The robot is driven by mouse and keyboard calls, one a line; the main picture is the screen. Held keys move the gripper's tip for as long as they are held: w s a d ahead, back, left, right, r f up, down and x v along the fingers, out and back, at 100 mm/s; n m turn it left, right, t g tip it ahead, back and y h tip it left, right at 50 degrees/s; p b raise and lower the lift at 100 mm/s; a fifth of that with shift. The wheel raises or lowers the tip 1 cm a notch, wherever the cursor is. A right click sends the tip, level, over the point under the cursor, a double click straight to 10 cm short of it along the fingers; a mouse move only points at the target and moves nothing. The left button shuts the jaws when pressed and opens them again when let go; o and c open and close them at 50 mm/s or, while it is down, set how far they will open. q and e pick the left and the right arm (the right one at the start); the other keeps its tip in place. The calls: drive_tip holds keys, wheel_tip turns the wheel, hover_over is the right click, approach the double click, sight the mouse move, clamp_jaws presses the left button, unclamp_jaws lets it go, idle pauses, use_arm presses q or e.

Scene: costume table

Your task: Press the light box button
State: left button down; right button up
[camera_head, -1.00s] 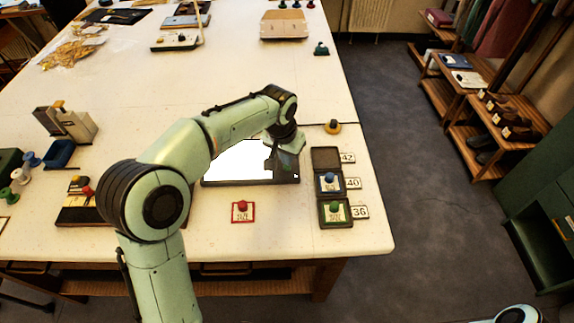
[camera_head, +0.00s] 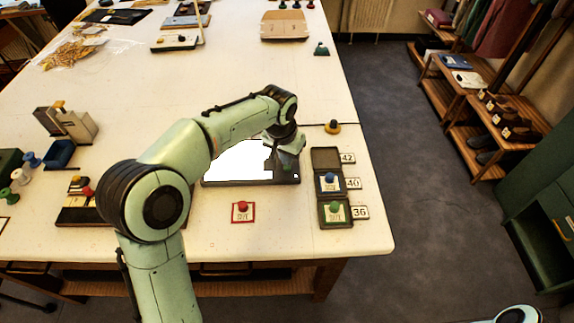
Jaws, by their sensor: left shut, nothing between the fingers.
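The light box (camera_head: 235,163) lies flat on the table, a bright white panel in a dark frame. Its panel is lit. My left arm reaches over it from the left, and the arm's forearm hides its far left part. My left gripper (camera_head: 276,162) points down over the right end of the light box, shut and empty. The fingertips look dark against the panel, and I cannot tell whether they touch the box. The button cannot be made out clearly; the right end of the frame is partly covered by the gripper.
Right of the light box stand dark cases with a blue (camera_head: 329,177) and a green knob stamp (camera_head: 334,207), beside number cards. A red-knobbed stamp (camera_head: 241,207) sits on a red-edged card in front. A yellow-based knob (camera_head: 332,127) is behind. The front right table corner is clear.

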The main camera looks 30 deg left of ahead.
use_arm(q)
drive_tip(key=shift+f+b, duration=0.5)
drive_tip(key=shift+f, duration=0.4)
use_arm(e)
drive_tip(key=shift+s+f, duration=0.3)
drive_tip(key=shift+f, duration=0.3)
use_arm(q)
drive_tip(key=shift+r, duration=0.1)
use_arm(e)
drive_tip(key=shift+r, duration=0.1)
use_arm(q)
drive_tip(key=shift+r+p, duration=1.3)
drive_tip(key=shift+r, duration=0.6)
drive_tip(key=shift+r+p, duration=0.85)
drive_tip(key=shift+r, duration=0.6)
use_arm(e)
drive_tip(key=w+r, duration=0.2)
drive_tip(key=r, duration=0.1)
drive_tip(key=w+r, duration=0.1)
drive_tip(key=r, duration=0.1)
drive_tip(key=shift+w, duration=0.15)
use_arm(q)
drive_tip(key=shift+f, duration=0.1)
